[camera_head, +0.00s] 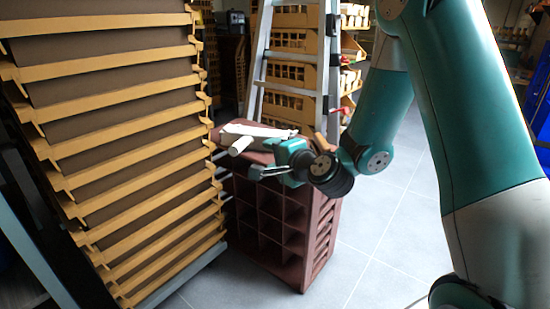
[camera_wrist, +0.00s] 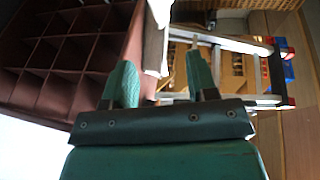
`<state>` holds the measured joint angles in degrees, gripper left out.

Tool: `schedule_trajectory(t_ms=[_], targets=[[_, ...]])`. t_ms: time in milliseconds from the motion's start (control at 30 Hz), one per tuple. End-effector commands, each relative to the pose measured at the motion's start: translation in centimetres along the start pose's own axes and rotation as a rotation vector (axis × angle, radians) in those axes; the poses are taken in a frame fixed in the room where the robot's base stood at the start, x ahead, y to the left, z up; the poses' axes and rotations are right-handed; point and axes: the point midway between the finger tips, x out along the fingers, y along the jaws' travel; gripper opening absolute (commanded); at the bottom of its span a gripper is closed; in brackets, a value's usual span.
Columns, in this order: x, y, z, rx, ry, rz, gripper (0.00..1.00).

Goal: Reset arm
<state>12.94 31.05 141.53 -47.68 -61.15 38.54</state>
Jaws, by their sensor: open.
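My gripper (camera_wrist: 160,82) is open, and its two green fingers stand apart with nothing held between them in the wrist view. In the head view my gripper (camera_head: 262,172) is at the end of the teal arm, pointing left. It overlaps the upper part of a dark red compartmented cabinet (camera_head: 297,247); whether it touches the cabinet is unclear. The same cabinet fills the left of the wrist view (camera_wrist: 62,58), with empty square compartments.
A tall stack of tan-edged dark trays (camera_head: 125,135) stands close on the left. White items (camera_head: 250,135) lie on the cabinet top behind the gripper. A ladder (camera_head: 262,62) and shelves of tan crates (camera_head: 290,45) stand behind. Grey floor (camera_head: 385,225) is clear to the right.

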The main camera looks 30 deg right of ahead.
Motion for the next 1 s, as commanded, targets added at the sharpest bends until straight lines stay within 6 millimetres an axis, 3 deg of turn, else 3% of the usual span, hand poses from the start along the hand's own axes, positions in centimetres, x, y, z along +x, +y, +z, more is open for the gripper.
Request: schedule_trajectory(t_ms=[367,467,533,600,733,833,1000], targets=[[-0.5,-1.0,1.8,-0.034,-0.053,0.007,0.53],[-1.4,-2.7,4.8,-0.137,-0.174,0.039,0.53],[-2.9,-4.1,7.9,-0.261,-0.306,0.076,0.53],[-5.2,-5.4,11.2,-0.414,-0.460,0.118,0.53],[-10.9,-6.7,15.8,-0.718,-0.743,0.196,0.53],[-15.7,-7.1,17.6,-0.932,-0.935,0.255,0.53],[-23.0,-7.6,18.0,-1.220,-1.195,0.342,0.53]])
